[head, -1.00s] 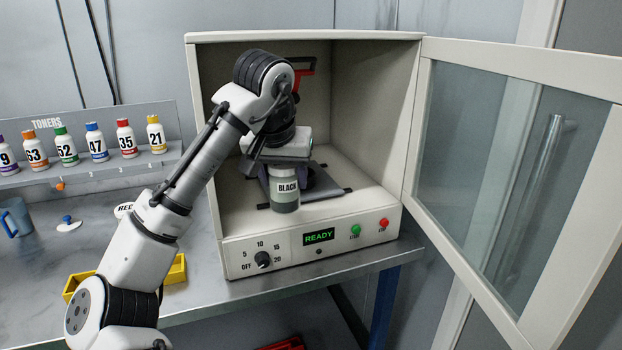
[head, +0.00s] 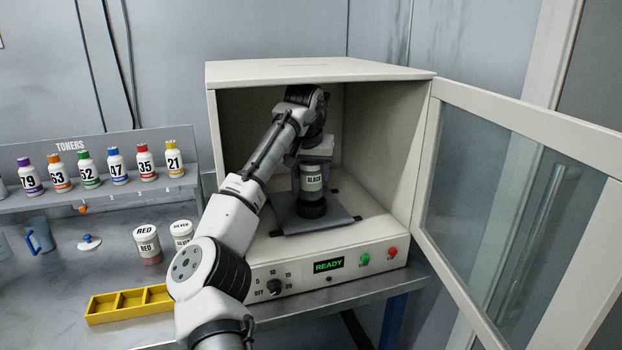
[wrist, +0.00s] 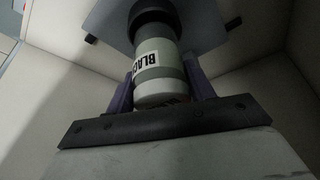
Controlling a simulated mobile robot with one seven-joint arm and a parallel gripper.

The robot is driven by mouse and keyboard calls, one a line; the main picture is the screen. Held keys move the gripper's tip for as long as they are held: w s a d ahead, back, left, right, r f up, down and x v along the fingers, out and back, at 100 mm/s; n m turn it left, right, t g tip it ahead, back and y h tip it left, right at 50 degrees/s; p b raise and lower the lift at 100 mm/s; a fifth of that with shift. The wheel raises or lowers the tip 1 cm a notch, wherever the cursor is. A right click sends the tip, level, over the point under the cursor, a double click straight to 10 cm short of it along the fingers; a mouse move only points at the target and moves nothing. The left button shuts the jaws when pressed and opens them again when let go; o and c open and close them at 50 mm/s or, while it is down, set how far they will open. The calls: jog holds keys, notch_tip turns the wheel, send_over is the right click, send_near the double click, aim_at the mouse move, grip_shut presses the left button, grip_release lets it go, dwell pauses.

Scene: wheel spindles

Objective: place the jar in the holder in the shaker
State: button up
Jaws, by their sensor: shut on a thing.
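The jar (head: 311,180), grey-green with a BLACK label, is upright inside the shaker (head: 322,72). In the wrist view the jar (wrist: 157,52) sits between the purple fingers of my gripper (wrist: 160,90), which is shut on it. The holder (head: 311,208) is a dark round cup on a grey plate inside the shaker. The jar is directly above the holder, with its lower end at or in the cup; how deep it sits cannot be told. In the wrist view the holder (wrist: 151,11) shows at the far end of the jar.
The shaker door (head: 520,190) stands wide open at the right. Its panel shows READY (head: 328,266). Red (head: 147,241) and silver (head: 182,233) jars, a yellow tray (head: 132,304) and a toner rack (head: 95,190) are on the left. The shaker walls are close around my arm.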

aim_at(311, 182)
jog(key=shift+w+f, duration=0.2)
jog(key=shift+w, duration=0.05)
jog(key=shift+f+p, duration=0.5)
jog(key=shift+f, duration=1.05)
jog(key=o, duration=1.1)
jog(key=shift+s, duration=0.1)
jog(key=shift+s+r, duration=0.1)
jog(key=shift+r, duration=0.2)
jog(key=shift+b+v, duration=0.55)
jog(key=shift+v, duration=0.65)
jog(key=shift+s+a+b, duration=0.3)
jog(key=shift+s+b, duration=0.4)
jog(key=shift+s, duration=1.3)
jog(key=shift+s+a+b, duration=0.35)
jog(key=shift+s+b, duration=0.3)
jog(key=shift+s, duration=1.3)
jog(key=shift+s+a+b, duration=0.3)
jog(key=shift+s+b, duration=0.4)
jog(key=shift+s, duration=1.3)
